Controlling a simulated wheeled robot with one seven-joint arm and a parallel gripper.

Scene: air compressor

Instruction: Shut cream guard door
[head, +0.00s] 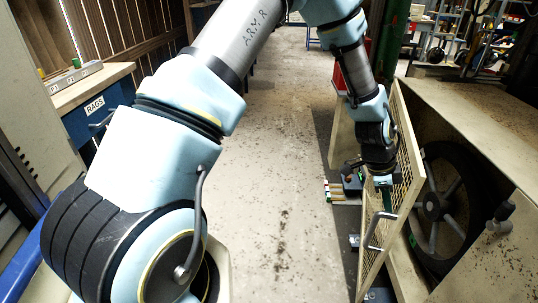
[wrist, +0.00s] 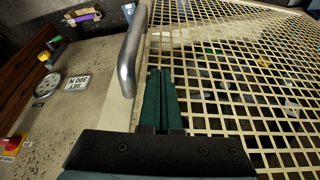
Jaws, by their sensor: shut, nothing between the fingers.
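The cream guard door (head: 408,160), a mesh panel in a cream frame, stands open at the right in the head view, angled out from the machine. Its grey bar handle (head: 375,232) is on the face towards the aisle. The mesh (wrist: 235,75) and handle (wrist: 131,52) fill much of the wrist view. My gripper (head: 384,188) is on the handle side of the door, above the handle in the head view. Its green fingers (wrist: 160,75) are shut and empty, just right of the handle and in front of the mesh. Whether they touch the mesh I cannot tell.
Behind the door is a dark spoked wheel (head: 440,205) in the cream housing (head: 485,125), with a knob (head: 503,212) on its near face. A "SET 300 N" panel (wrist: 50,110) lies left in the wrist view. The aisle floor (head: 275,170) is mostly clear.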

